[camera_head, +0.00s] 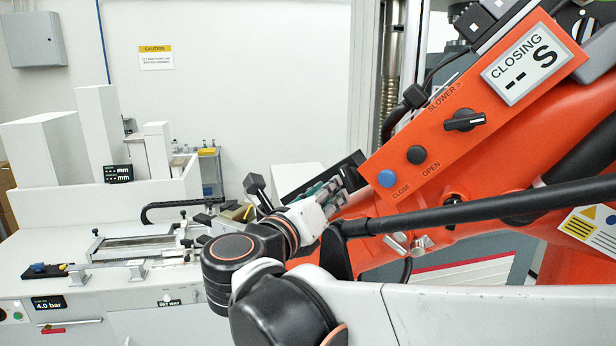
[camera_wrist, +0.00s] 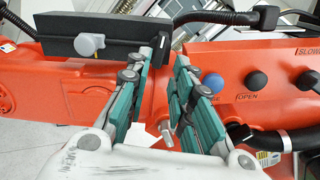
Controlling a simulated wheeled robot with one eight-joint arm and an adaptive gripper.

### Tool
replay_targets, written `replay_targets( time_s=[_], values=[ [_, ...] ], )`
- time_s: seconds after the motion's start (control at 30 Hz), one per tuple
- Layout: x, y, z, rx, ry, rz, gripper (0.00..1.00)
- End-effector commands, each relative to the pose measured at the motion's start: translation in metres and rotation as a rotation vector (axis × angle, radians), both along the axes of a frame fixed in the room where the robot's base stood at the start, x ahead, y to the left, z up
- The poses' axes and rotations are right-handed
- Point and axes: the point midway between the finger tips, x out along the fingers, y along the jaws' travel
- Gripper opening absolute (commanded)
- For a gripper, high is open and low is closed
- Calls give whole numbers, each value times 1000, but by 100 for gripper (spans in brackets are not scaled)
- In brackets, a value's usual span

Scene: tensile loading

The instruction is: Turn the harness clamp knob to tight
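My gripper (camera_wrist: 165,62) has its two green-padded fingers apart, with an empty gap at the tips, over the orange machine. In the head view my gripper (camera_head: 340,183) is beside the lower left end of the orange control panel. A grey round knob (camera_wrist: 88,45) sits on a black box (camera_wrist: 115,32) left of the fingers in the wrist view. No label shows on it, so I cannot tell whether it is the harness clamp knob or how tight it is. A black pointer knob (camera_head: 465,120) marked SLOWER is on the panel in the head view.
The blue CLOSE button (camera_head: 386,178) and black OPEN button (camera_head: 416,154) are close to my gripper. A display (camera_head: 527,57) reads CLOSING, dashes and S. A silver fitting (camera_wrist: 167,132) shows between the fingers. A white bench (camera_head: 100,250) with fixtures stands at left.

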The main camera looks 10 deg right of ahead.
Motion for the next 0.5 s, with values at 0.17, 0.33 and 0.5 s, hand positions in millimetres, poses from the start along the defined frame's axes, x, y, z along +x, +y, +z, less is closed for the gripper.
replay_targets(
  time_s=[0.17, 0.33, 0.5],
  values=[
    [26, -24, 1, 1, 0, -5, 22],
    [47, -41, 1, 1, 0, -4, 22],
    [61, -50, 0, 1, 0, -1, 22]
  ],
)
